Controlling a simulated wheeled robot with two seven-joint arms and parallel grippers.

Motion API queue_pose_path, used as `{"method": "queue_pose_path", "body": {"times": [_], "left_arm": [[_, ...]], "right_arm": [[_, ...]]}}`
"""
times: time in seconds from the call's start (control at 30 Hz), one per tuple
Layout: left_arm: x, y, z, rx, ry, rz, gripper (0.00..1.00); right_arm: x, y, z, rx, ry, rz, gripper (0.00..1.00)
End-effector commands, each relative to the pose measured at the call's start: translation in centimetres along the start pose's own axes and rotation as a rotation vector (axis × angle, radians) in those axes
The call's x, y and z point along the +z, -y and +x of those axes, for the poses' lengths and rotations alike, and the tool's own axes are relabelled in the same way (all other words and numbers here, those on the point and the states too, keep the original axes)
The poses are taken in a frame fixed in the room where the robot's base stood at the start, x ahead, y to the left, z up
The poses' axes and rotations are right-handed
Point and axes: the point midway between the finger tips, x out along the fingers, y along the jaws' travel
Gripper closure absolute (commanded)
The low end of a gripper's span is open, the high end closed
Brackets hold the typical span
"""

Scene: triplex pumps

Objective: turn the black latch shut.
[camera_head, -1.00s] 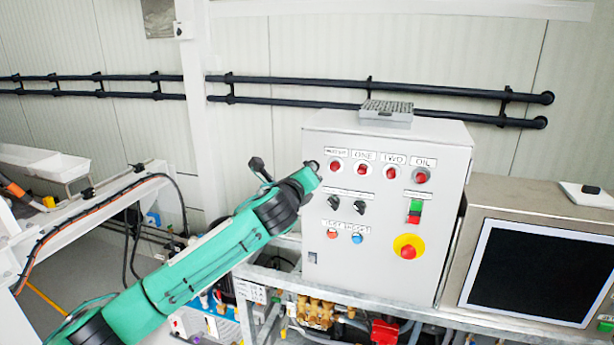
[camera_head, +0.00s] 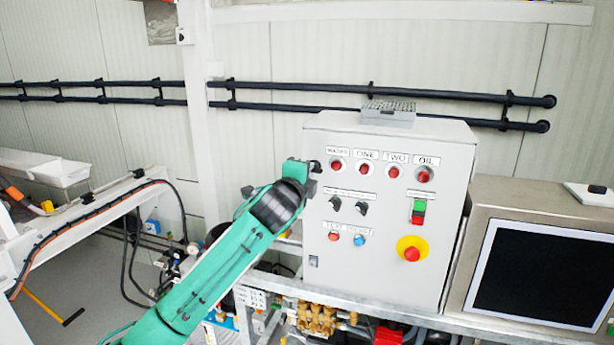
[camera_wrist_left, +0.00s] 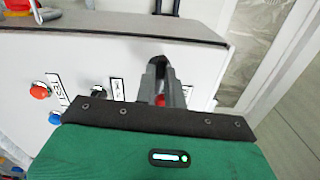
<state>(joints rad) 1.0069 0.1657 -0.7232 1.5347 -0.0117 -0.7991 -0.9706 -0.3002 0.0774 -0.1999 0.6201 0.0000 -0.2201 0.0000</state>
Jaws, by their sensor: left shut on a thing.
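My left gripper (camera_head: 314,180) is at the upper left edge of the grey control cabinet (camera_head: 390,265). In the left wrist view its fingers (camera_wrist_left: 160,72) are closed together on a small dark piece at their tips, which looks like the black latch; the fingers largely hide it, so its angle cannot be told. A red lamp shows just behind the fingers. My right gripper is in neither view.
The cabinet front carries red lamps (camera_head: 424,174), black knobs (camera_head: 361,208), small buttons (camera_head: 359,240) and a yellow-ringed red stop button (camera_head: 411,254). A monitor (camera_head: 535,270) stands at right. Black pipes (camera_head: 290,89) run along the wall behind.

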Motion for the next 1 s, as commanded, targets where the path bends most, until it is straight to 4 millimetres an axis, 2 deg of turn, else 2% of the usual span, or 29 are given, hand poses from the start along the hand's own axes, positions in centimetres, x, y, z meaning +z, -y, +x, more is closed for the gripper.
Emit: {"method": "queue_pose_path", "body": {"times": [0.3,0.77,0.8,0.87,0.9,1.0], "left_arm": [[0.02,-0.15,0.01,0.001,0.001,-0.09,1.0],[0.02,-0.15,0.01,0.002,0.001,-0.101,1.0],[0.03,-0.15,0.01,0.002,0.001,-0.101,0.83],[0.02,-0.14,0.01,0.002,0.001,-0.101,0.71],[0.02,-0.14,0.01,0.002,0.001,-0.1,0.67],[0.02,-0.12,0.01,0.001,0.001,-0.1,0.67]], "right_arm": [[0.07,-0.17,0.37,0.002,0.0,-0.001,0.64],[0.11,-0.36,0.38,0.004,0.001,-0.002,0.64],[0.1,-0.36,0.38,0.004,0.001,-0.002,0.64],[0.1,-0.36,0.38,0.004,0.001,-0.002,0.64],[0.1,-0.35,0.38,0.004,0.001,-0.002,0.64],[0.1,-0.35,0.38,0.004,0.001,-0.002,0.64]]}}
